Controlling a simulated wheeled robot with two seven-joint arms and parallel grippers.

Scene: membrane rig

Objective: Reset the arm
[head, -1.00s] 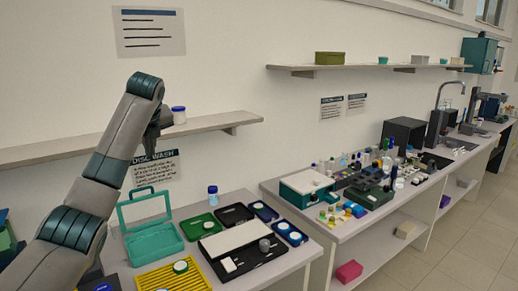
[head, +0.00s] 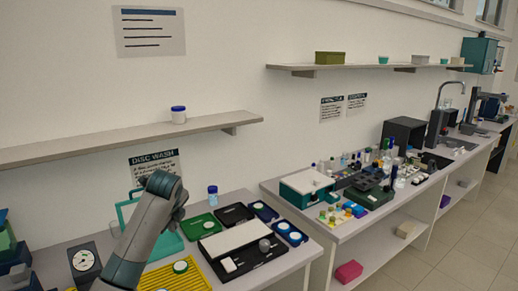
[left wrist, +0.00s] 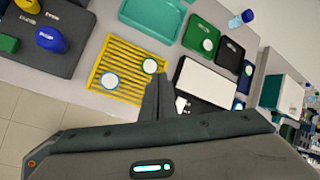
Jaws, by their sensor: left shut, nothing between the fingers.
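My left arm (head: 148,232) rises from the bottom left in the head view, bent at a teal joint in front of the teal box. Its fingers cannot be made out there. In the left wrist view my left gripper (left wrist: 158,98) is shut and empty, its fingers together, in front of the edge of the yellow ribbed tray (left wrist: 112,72) and beside the white board (left wrist: 205,82). No touch with either can be seen. My right gripper is in neither view.
The teal box (head: 170,243), green tray (head: 201,226), black tray (head: 235,213) and blue tray (head: 290,234) crowd the near bench. A blue-capped jar (head: 179,115) stands on the wall shelf (head: 90,145). A second bench with equipment stands to the right.

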